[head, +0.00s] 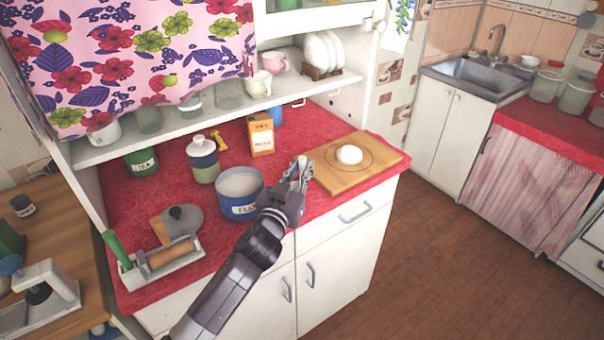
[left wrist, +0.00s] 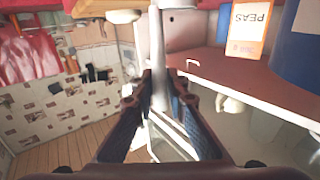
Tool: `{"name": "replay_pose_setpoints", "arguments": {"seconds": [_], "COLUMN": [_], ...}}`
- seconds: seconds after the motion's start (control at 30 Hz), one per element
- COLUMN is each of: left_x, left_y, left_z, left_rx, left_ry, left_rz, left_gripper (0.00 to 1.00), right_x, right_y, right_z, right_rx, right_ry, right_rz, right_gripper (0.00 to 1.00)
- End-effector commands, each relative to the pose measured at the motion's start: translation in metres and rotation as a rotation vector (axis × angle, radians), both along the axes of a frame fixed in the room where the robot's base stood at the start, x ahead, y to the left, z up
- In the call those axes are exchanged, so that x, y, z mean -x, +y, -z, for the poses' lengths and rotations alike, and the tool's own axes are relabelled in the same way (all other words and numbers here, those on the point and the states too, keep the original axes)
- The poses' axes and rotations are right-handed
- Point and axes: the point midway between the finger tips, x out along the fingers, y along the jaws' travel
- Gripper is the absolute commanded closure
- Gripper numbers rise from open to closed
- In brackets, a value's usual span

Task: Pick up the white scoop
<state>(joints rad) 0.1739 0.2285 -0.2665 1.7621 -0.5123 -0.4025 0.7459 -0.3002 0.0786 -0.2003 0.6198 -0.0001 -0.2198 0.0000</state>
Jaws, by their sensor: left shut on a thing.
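My left gripper (head: 301,180) is over the front of the red counter, between the blue flour canister and the wooden board. It is shut on the white scoop (head: 303,168), of which only a small pale part shows above the fingers in the head view. In the left wrist view the fingers (left wrist: 160,85) close on both sides of its pale, narrow handle (left wrist: 158,60). The fingers hide part of the scoop, and its full shape cannot be told. My right gripper is in neither view.
The open blue canister (head: 239,208) stands left of the gripper. The wooden board (head: 377,171) with a white dough ball (head: 348,154) lies right. Behind is an orange box (head: 261,135). A tray with a rolling pin (head: 172,252) is at the counter's left.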

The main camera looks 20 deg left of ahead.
Motion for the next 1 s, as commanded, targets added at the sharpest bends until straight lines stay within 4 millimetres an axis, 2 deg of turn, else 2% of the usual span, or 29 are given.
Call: {"name": "replay_pose_setpoints", "arguments": {"seconds": [0.17, 0.4, 0.6, 0.8, 1.0], "left_x": [0.0, 0.0, 0.0, 0.0, 0.0], "left_y": [0.0, -0.001, 0.0, 0.0, 0.0], "left_z": [-0.034, -0.103, -0.153, -0.181, -0.189], "left_rx": [-0.001, 0.0, 0.001, 0.001, 0.0], "left_ry": [-0.007, -0.01, -0.006, -0.002, 0.001], "left_rz": [0.0, 0.002, 0.001, 0.001, 0.001], "left_gripper": [1.0, 1.0, 1.0, 1.0, 1.0], "right_x": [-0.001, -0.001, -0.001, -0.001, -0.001], "right_y": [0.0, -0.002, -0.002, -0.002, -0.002], "right_z": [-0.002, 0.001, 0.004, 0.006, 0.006], "right_rx": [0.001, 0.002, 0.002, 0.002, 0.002], "right_ry": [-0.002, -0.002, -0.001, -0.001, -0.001], "right_rz": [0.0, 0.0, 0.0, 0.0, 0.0], "right_gripper": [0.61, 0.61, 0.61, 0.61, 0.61]}}
